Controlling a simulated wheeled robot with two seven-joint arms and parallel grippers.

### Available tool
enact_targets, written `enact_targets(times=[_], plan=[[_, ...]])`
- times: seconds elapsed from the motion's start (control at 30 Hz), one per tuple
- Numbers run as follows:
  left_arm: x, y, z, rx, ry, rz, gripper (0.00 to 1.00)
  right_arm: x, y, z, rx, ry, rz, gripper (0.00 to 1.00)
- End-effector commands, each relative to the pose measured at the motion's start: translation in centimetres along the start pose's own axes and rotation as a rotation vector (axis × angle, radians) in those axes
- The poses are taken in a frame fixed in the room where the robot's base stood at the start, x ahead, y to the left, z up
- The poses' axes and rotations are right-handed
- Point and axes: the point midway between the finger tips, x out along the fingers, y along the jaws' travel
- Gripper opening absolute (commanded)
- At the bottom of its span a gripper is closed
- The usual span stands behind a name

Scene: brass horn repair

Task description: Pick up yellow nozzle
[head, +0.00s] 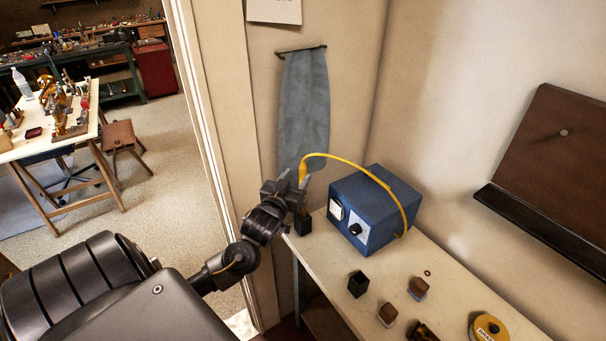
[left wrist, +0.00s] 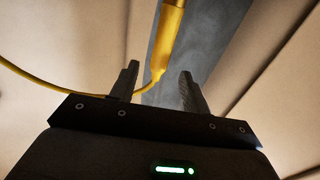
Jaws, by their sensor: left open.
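The yellow nozzle (head: 303,173) stands upright at the end of a yellow cable that arcs over to a blue box. My left gripper (head: 291,187) is right at it, in front of the hanging grey cloth. In the left wrist view the nozzle (left wrist: 171,34) comes down from the top, and its narrow lower end lies between the lines of the two open fingers (left wrist: 160,74), nearer the left finger. No finger clearly presses on it. My right gripper is not in view.
The blue box (head: 373,206) with a dial stands on the pale bench (head: 325,258). A black block (head: 303,223) sits below my left gripper at the bench edge. Another black block (head: 358,284), small brown blocks (head: 418,288) and a yellow tape roll (head: 489,327) lie nearer.

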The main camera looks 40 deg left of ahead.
Motion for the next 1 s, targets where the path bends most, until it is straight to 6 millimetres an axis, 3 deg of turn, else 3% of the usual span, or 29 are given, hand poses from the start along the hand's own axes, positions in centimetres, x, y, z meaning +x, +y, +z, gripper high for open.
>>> enact_targets(times=[0.17, 0.37, 0.5, 0.8, 1.0], plan=[[0.6, 0.0, -0.2, 0.001, -0.001, -0.001, 0.47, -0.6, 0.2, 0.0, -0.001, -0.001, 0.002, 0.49], [3.3, 0.1, -0.7, 0.002, -0.001, -0.002, 0.47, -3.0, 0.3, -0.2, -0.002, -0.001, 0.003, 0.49], [4.8, 0.1, -0.3, 0.001, -0.001, -0.001, 0.47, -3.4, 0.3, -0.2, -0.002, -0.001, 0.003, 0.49], [5.3, 0.1, 0.0, 0.0, 0.0, 0.0, 0.47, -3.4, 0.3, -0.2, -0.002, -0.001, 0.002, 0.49], [5.2, 0.1, 0.0, 0.0, -0.001, 0.0, 0.22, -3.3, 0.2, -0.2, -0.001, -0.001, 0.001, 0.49]])
